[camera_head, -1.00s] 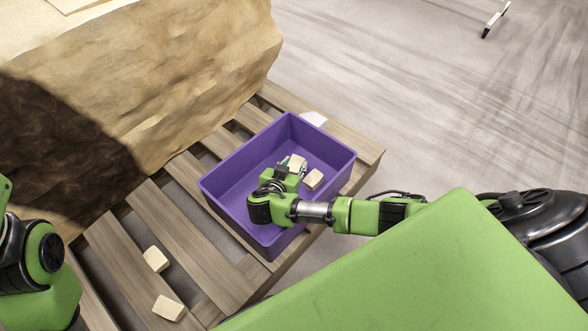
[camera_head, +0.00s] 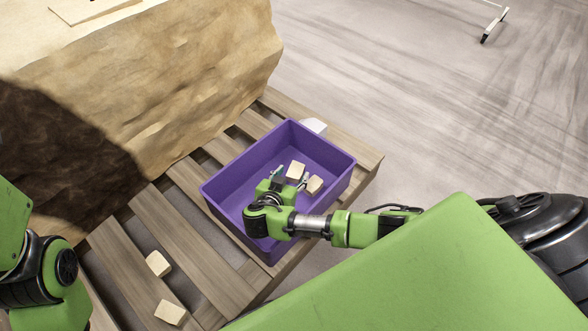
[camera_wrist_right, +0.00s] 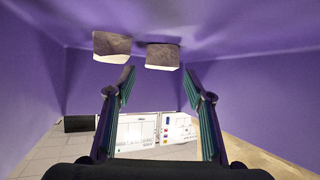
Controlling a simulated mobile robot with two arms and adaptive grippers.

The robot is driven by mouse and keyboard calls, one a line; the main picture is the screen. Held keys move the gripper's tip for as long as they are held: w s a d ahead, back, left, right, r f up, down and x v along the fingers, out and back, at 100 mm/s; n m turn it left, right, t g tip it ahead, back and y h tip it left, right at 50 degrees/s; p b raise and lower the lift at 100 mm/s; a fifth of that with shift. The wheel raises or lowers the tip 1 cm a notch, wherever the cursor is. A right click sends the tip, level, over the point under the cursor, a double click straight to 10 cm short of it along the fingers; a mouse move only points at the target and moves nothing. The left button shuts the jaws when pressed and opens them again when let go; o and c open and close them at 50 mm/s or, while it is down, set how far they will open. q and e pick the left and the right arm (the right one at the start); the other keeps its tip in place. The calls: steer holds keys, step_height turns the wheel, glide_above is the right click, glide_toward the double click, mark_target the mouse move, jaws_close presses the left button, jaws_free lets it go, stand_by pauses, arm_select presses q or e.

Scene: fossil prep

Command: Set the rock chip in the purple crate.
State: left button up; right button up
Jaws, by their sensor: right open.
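The purple crate (camera_head: 228,180) stands on the wooden pallet. Two pale rock chips lie in it: one chip (camera_head: 295,170) just beyond my right gripper's fingertips, the other chip (camera_head: 314,185) close to its right. My right gripper (camera_head: 290,177) is inside the crate, open and empty. In the right wrist view, the open fingers (camera_wrist_right: 160,80) have clear space between them, and the two chips (camera_wrist_right: 112,46) (camera_wrist_right: 162,57) rest on the purple floor past the tips. My left arm shows at the left edge, but its gripper is out of view.
Two more pale chips (camera_head: 158,263) (camera_head: 170,312) lie on the pallet slats (camera_head: 190,245) left of the crate. A large tan rock block (camera_head: 170,95) stands behind and left of the crate. A small white object (camera_head: 314,125) sits by the crate's far corner. Open floor lies to the right.

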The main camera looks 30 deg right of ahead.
steer(key=shift+p+v, duration=0.85)
steer(key=shift+v, duration=1.45)
